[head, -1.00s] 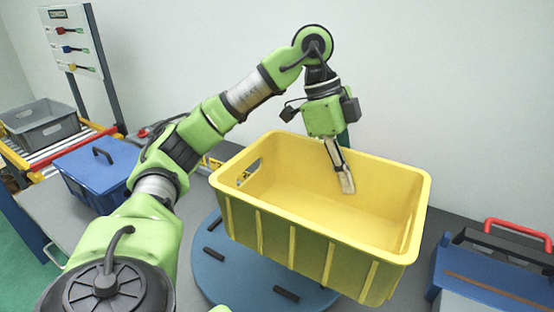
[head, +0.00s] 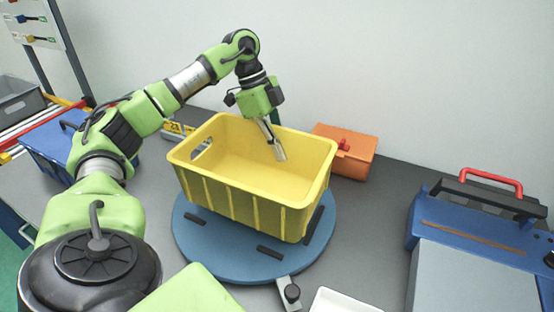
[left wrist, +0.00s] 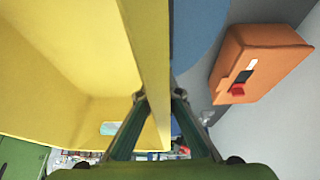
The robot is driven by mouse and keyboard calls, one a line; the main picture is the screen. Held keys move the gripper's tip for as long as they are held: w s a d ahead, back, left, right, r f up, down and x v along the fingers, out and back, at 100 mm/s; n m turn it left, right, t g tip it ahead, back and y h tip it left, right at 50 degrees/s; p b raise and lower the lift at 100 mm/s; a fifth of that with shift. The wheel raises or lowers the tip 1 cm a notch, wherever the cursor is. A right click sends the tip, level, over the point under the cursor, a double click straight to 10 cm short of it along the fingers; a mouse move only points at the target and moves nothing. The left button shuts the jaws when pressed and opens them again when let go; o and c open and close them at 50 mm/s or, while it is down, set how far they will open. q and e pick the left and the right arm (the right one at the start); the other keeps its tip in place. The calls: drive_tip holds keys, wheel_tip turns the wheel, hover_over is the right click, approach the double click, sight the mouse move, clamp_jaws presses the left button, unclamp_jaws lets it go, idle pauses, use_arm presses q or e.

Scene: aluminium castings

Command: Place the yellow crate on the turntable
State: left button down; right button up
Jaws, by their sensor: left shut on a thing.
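The yellow crate (head: 235,203) is upright over the round blue turntable (head: 195,245). Dark pads of the turntable show around its base. I cannot tell whether its bottom rests on the disc or hangs just above it. My left gripper (head: 277,150) points down at the crate's far wall, one finger inside the crate and the other hidden behind the wall. In the left wrist view, the gripper (left wrist: 158,98) is shut on the wall of the crate (left wrist: 50,60), and part of the turntable (left wrist: 195,35) shows beyond. My right gripper is not in view.
An orange box (head: 345,150) stands close behind the crate's right end. A blue case with a red handle (head: 470,225) is at the right. A white tray (head: 342,302) lies at the front. A blue box (head: 50,155) and grey crate (head: 18,98) are at the left.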

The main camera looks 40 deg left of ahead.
sight(280, 167)
use_arm(q)
drive_tip(key=shift+a+f, duration=0.4)
drive_tip(key=shift+f, duration=0.1)
drive_tip(key=f, duration=0.3)
drive_tip(key=shift+a+f+p, duration=0.25)
drive_tip(key=shift+p, duration=0.05)
drive_tip(key=c, duration=2.2)
unclamp_jaws()
drive_tip(key=shift+d, duration=0.1)
drive_tip(key=v, duration=1.2)
